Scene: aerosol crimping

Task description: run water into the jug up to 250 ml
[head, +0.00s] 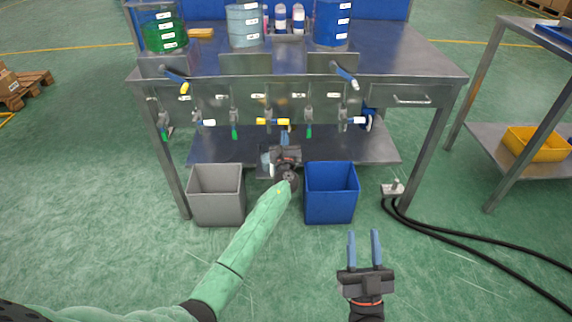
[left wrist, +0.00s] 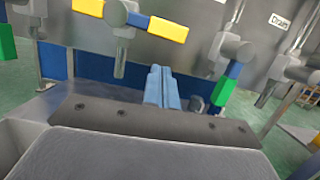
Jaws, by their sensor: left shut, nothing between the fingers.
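My left gripper (head: 285,135) is shut and empty, just below the yellow-handled tap (head: 272,121) in the middle of the row. In the left wrist view its blue fingers (left wrist: 161,85) are together, below and apart from the yellow handle (left wrist: 168,28). The handle lies crosswise. A pale bluish thing (head: 266,160) stands beside my left wrist, mostly hidden; I cannot tell if it is the jug. The water level is not visible. My right gripper (head: 364,235) is open and empty above the floor at the front.
Green (head: 165,36), pale grey (head: 244,26) and blue (head: 332,24) containers stand on the bench. A grey bin (head: 217,205) and a blue bin (head: 331,205) stand below. Black hoses (head: 450,228) lie at right.

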